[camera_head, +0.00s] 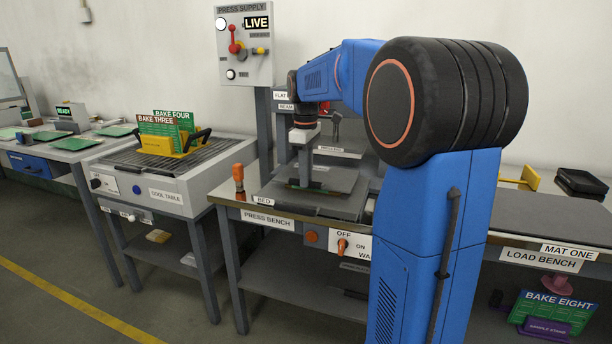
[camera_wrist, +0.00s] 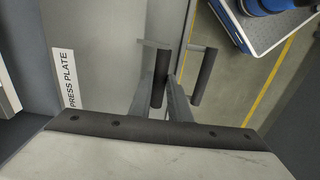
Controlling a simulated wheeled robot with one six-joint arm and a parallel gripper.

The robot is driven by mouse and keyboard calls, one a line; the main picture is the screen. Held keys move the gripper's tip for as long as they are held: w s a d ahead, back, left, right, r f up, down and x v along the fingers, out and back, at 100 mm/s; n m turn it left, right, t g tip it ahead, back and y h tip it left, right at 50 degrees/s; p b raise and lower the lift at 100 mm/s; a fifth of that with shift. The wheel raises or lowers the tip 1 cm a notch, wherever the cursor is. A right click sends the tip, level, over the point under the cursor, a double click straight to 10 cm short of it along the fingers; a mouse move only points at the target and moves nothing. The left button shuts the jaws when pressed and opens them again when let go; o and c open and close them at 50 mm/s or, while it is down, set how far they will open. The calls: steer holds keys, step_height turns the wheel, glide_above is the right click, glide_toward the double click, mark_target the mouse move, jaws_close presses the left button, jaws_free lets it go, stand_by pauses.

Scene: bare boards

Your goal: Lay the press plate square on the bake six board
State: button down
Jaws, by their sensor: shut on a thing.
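The press plate (camera_wrist: 98,55) is a flat grey plate with a white name label; it fills much of the wrist view's left. In the head view the plate (camera_head: 335,180) lies level over the bed (camera_head: 290,204) of the press bench. No bake six label is readable, and the board is mostly hidden.
The cool table (camera_head: 168,186) at left holds a yellow rack (camera_head: 165,147) with bake three and bake four boards. The press supply box (camera_head: 243,45) stands behind. The load bench (camera_head: 545,258) is at right, with bake eight (camera_head: 552,308) below it.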

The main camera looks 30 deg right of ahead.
steer(key=shift+f, duration=0.4)
steer(key=c, duration=1.6)
jaws_free()
steer(key=shift+o, duration=0.2)
step_height(320, 180, up, 18)
steer(key=shift+f, duration=0.25)
steer(key=shift+a, duration=0.1)
step_height(320, 180, up, 12)
steer(key=shift+s+f, duration=0.15)
